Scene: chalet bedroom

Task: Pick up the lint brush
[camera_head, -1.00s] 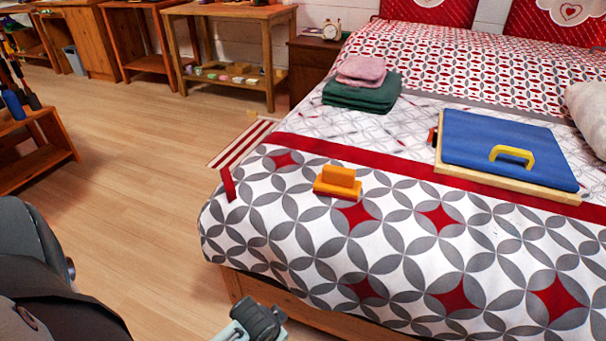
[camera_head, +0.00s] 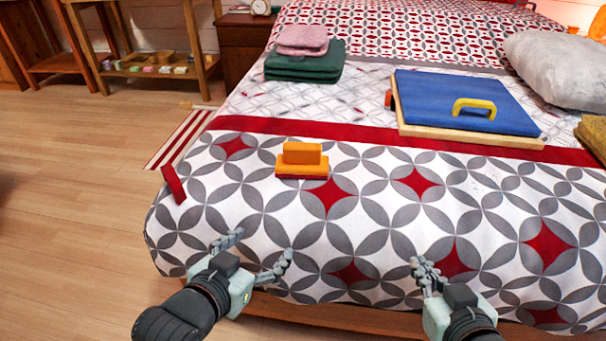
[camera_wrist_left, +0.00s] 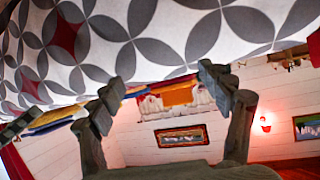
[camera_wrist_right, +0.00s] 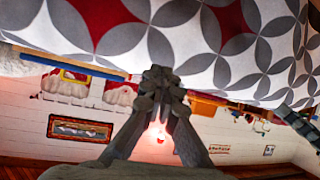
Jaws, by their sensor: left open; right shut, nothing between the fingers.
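The lint brush (camera_head: 302,160), an orange block handle on an orange base with a thin red underside, lies on the patterned bedspread near the bed's front left. My left gripper (camera_head: 260,247) is open and empty at the bed's front edge, nearer to me than the brush and slightly left of it. Its spread fingers also show in the left wrist view (camera_wrist_left: 168,90). My right gripper (camera_head: 424,270) is shut and empty at the front edge, to the right of the brush and nearer to me. Its fingers meet in the right wrist view (camera_wrist_right: 162,80).
The bed (camera_head: 390,235) is clear around the brush. A blue board with a yellow handle (camera_head: 460,105) lies behind and right. Folded green and pink cloths (camera_head: 305,65) lie behind. A red-striped mat (camera_head: 183,138) lies left of the bed. A grey pillow (camera_head: 560,65) is at the right.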

